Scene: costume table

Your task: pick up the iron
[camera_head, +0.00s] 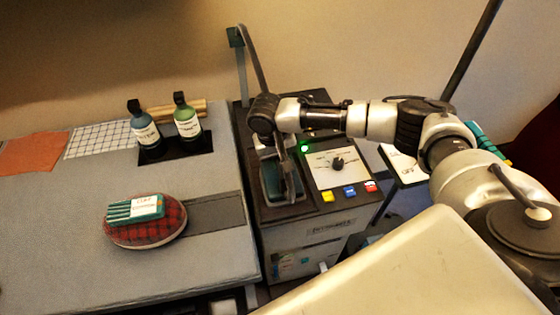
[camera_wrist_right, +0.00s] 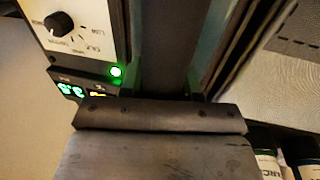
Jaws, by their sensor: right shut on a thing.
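The iron (camera_head: 270,183), with a teal body and a dark handle, sits in the dark cradle of the steam station (camera_head: 315,232) beside the padded table. My right gripper (camera_head: 285,150) reaches down onto it from above and is shut on its handle. In the right wrist view the dark handle (camera_wrist_right: 163,40) runs between the fingers of my right gripper (camera_wrist_right: 165,80). The arm hides part of the iron in the head view, and I cannot tell whether it is clear of the cradle. My left gripper is not in view.
The station's panel has a dial (camera_head: 337,162), a lit green lamp (camera_head: 305,148) and coloured buttons. On the grey table (camera_head: 60,250) are two bottles (camera_head: 187,122) on a black mat and a plaid cushion (camera_head: 150,232) carrying a teal brush-like block (camera_head: 134,209). A hose stand rises behind the station.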

